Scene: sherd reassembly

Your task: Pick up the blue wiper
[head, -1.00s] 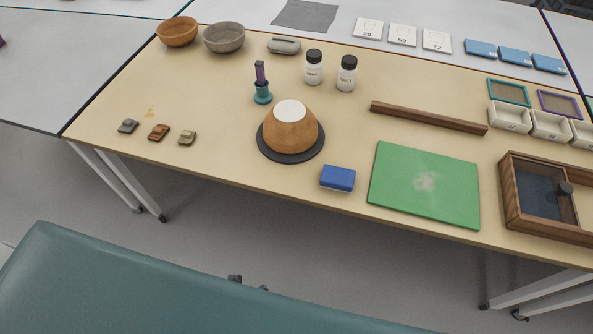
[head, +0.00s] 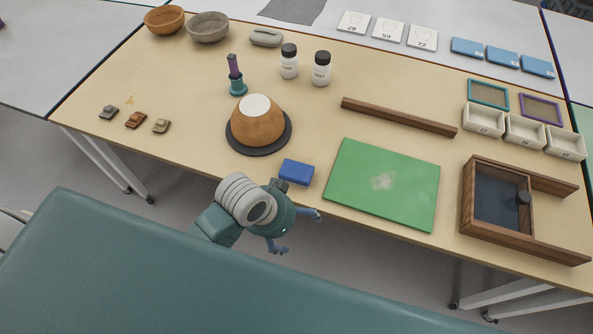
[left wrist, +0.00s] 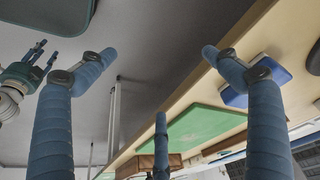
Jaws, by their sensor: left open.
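The blue wiper (head: 296,171), a small blue block with a pale underside, lies near the table's front edge, between the bowl on its dark disc and the green mat. My left gripper (head: 300,233) is open and empty, just in front of the table edge, apart from the wiper and on the near side of it. In the left wrist view, my left gripper's spread fingers (left wrist: 157,75) hold nothing; the wiper (left wrist: 234,98) shows partly hidden behind the right-hand finger. My right gripper (left wrist: 35,58) shows at the left of that view; its opening is unclear.
The green mat (head: 383,186) lies right of the wiper. The upturned bowl (head: 256,124) stands on a dark disc (head: 283,138) to its left. A wooden box (head: 469,200) is farther right. Bare table (head: 330,125) lies behind the wiper.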

